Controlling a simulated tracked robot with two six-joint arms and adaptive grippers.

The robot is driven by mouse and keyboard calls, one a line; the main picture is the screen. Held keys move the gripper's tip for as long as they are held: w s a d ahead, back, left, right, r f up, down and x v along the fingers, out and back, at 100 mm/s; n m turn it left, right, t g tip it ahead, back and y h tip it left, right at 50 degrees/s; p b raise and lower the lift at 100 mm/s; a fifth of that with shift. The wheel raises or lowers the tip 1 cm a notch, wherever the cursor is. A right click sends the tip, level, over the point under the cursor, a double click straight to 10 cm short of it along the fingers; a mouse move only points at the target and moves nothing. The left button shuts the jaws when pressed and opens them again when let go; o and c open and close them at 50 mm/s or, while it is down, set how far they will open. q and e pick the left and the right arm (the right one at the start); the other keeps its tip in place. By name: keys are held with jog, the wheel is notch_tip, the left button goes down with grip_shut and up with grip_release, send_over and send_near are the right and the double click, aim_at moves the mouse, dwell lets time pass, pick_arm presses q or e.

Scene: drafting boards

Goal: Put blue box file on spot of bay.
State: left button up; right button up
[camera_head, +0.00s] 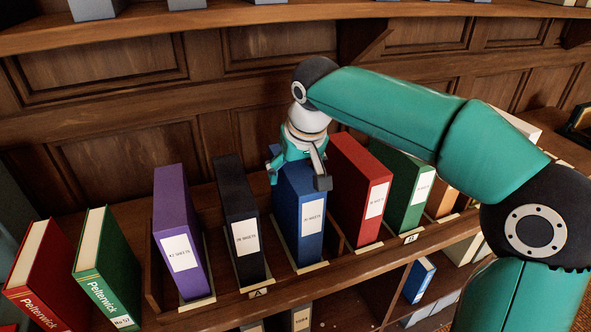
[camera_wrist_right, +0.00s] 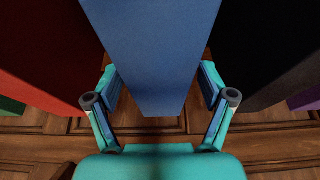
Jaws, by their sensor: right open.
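The blue box file (camera_head: 300,222) stands upright on the shelf, with a white label on its spine. It is between the black file and the red file, and a pale marked spot (camera_head: 312,268) shows at its foot. My right gripper (camera_head: 298,181) is at the top of the blue box file, with one finger on each side. In the right wrist view the blue box file (camera_wrist_right: 153,55) stands between the open fingers (camera_wrist_right: 159,88), with a gap showing at its lower part. My left gripper is not in view.
A purple file (camera_head: 173,215) and a black file (camera_head: 238,205) stand left of the blue one. A red file (camera_head: 358,180) and a green file (camera_head: 405,180) stand right, past a low divider (camera_head: 336,240). Red and green Pelterwick books lean at far left.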

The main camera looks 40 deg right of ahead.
jog(key=p+v, duration=0.1)
jog(key=v, duration=1.1)
